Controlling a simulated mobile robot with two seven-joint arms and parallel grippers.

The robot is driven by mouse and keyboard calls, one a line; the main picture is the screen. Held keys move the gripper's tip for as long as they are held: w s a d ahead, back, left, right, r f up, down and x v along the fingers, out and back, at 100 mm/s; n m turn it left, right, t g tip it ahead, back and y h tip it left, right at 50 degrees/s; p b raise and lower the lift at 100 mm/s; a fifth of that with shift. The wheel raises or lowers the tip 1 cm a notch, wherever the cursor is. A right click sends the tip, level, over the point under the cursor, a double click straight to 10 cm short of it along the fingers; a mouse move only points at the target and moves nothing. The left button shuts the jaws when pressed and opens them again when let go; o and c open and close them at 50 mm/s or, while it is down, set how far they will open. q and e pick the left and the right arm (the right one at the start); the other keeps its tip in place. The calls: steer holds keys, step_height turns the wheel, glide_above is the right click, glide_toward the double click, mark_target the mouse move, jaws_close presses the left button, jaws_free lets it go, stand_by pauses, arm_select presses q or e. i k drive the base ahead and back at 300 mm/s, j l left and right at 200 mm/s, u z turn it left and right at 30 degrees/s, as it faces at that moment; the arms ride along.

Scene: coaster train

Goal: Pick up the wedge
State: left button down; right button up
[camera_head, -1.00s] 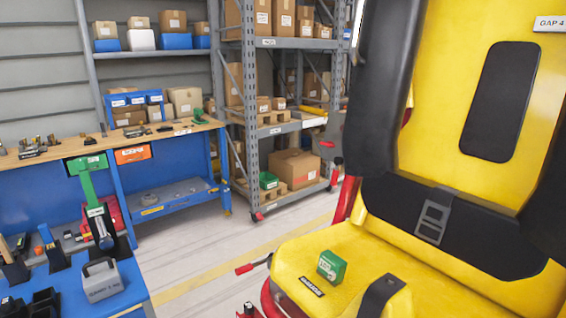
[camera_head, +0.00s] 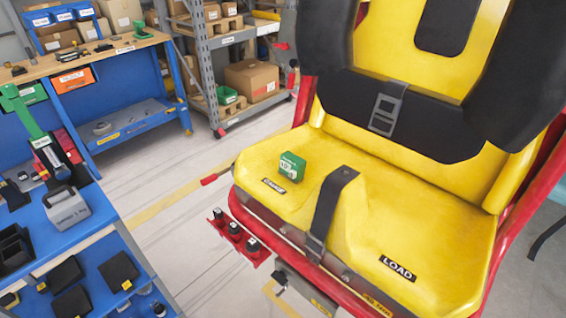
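No part is clearly marked as the wedge. A small green block (camera_head: 292,167) with a white label sits on the yellow seat (camera_head: 420,220), left of the black strap (camera_head: 328,207). Several dark blocks, one (camera_head: 118,271) with a small yellow tag, lie on the lower blue shelf at the bottom left; their exact shape is hard to tell. Neither of my grippers is in view.
A grey box with a handle (camera_head: 66,207) stands on the blue bench at the left. A red bracket with black knobs (camera_head: 235,236) sticks out left of the seat. Black padded restraints (camera_head: 525,85) hang at the right. Floor between bench and seat is clear.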

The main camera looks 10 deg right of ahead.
mark_target(69, 271)
steer(key=u, duration=1.6)
